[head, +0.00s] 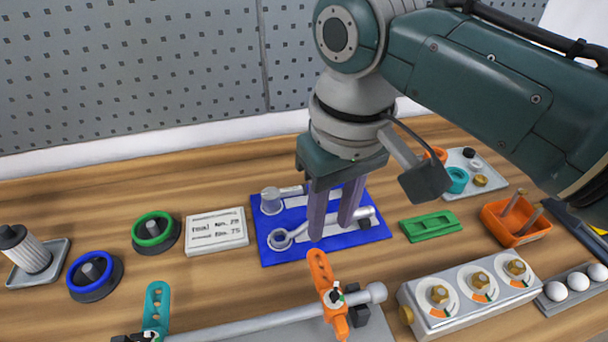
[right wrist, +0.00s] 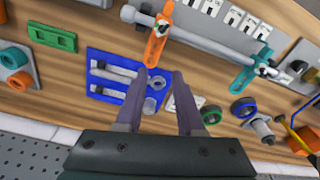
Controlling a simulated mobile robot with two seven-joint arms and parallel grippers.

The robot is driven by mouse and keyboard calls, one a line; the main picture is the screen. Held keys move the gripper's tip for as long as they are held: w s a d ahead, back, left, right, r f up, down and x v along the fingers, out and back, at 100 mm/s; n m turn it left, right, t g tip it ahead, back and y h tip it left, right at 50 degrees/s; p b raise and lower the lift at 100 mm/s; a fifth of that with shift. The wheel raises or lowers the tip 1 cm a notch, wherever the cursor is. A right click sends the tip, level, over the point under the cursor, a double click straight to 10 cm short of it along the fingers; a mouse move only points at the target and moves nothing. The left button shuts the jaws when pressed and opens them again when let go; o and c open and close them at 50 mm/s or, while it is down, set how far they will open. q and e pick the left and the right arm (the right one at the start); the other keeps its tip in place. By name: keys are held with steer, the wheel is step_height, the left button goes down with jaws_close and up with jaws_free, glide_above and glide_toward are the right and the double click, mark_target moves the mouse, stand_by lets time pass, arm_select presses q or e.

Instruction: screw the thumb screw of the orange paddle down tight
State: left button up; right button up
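The orange paddle (head: 321,272) sits on a grey shaft (head: 250,323) at the front middle; it also shows at the top of the right wrist view (right wrist: 156,45). Its thumb screw (head: 335,298) is small and dark-topped, at the paddle's hub; how tight it is cannot be told. My right gripper (head: 332,228) is open and empty, behind the paddle and over the blue tool mat. In the right wrist view its fingers (right wrist: 158,75) stand apart, with the paddle's slotted end beyond them. My left gripper is not in view.
A teal paddle (head: 156,304) is on the shaft's left. The blue mat (head: 262,248) holds a wrench and another tool. A dial box (head: 470,300) stands right of the shaft end. An orange bin (head: 515,222) and a green tray (head: 432,226) lie right; bare wood is between.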

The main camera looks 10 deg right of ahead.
mark_target(335, 290)
steer(key=s+f+n+b, duration=0.1)
steer(key=f+n+b, duration=0.1)
steer(key=n, duration=0.7)
steer(key=s+f+n+b, duration=0.1)
steer(key=f+n+b, duration=0.2)
steer(key=n, duration=0.6)
steer(key=s+f+n+b, duration=0.1)
steer(key=f+n+b, duration=0.1)
steer(key=f+n, duration=0.4)
steer(key=shift+d+f+n+g+b, duration=0.1)
steer(key=shift+d+n+g+b, duration=0.1)
steer(key=shift+n, duration=0.75)
steer(key=shift+d+f+n+g+b, duration=0.1)
steer(key=shift+d+n+g, duration=0.1)
steer(key=shift+n, duration=0.75)
steer(key=shift+c, duration=0.2)
steer(key=shift+a, duration=0.1)
jaws_close()
